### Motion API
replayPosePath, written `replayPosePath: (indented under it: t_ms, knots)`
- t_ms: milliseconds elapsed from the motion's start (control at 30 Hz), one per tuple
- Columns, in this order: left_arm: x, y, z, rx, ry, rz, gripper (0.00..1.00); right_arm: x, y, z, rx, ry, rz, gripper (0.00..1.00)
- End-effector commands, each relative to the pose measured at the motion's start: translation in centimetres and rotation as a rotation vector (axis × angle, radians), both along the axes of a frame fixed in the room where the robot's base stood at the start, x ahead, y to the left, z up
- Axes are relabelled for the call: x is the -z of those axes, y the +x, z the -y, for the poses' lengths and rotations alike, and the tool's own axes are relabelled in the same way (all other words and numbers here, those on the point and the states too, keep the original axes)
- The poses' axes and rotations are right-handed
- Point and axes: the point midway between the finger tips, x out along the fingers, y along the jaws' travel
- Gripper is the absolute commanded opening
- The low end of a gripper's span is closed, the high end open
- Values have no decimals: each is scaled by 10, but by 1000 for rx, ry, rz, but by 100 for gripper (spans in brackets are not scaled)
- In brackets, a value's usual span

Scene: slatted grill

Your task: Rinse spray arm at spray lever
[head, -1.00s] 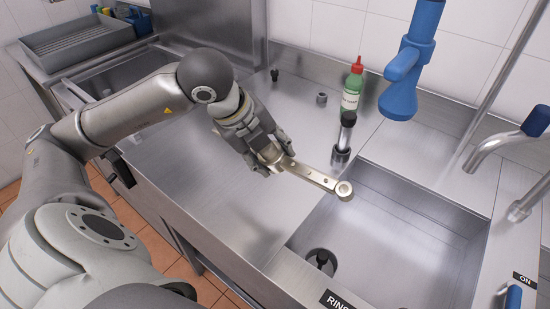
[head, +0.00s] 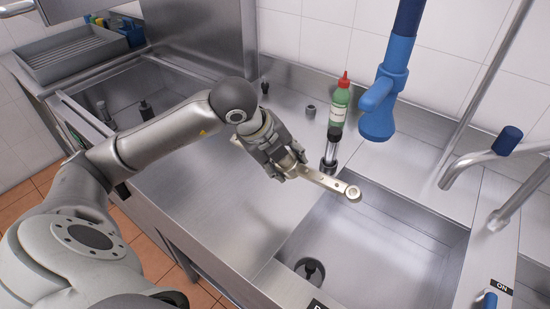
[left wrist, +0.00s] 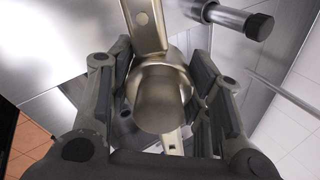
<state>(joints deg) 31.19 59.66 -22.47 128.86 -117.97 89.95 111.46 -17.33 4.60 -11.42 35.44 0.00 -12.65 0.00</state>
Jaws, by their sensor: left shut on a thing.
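My left gripper (head: 279,160) is shut on the spray arm (head: 328,182), a flat metal bar with small holes and a round end. The bar points right, and its round end is over the left rim of the right-hand sink. In the left wrist view the fingers (left wrist: 165,100) sit on both sides of the spray arm's round hub (left wrist: 162,95). A blue spray head (head: 377,112), with a blue lever-like part on its side, hangs above the back of the counter, apart from the spray arm. My right gripper is not in view.
The right-hand sink (head: 400,250) is empty apart from a dark drain fitting. A green bottle with a red cap (head: 339,106) and a black-topped metal post (head: 331,148) stand behind it. A bent tap with a blue knob (head: 508,140) is at right. A grey tray (head: 75,55) is back left.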

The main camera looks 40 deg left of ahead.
Motion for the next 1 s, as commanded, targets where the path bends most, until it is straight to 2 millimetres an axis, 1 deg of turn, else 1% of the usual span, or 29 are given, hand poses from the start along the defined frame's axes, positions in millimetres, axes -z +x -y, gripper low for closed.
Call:
replayPosePath:
  t_ms: [100, 367, 433, 600, 800, 1000]
  knots:
    - [0, 12, 5, 1, -1, 2, 10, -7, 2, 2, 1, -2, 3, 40]
    - [5, 36, 13, 1, -1, 2, 10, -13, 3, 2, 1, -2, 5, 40]
    - [9, 42, 15, 0, -2, 2, 10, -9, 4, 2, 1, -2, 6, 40]
    - [12, 57, 20, 1, 0, 2, 10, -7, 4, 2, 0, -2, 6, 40]
    - [14, 68, 23, 0, 0, 2, 10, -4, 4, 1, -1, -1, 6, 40]
    - [15, 72, 25, 0, 1, 1, 10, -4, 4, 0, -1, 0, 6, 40]
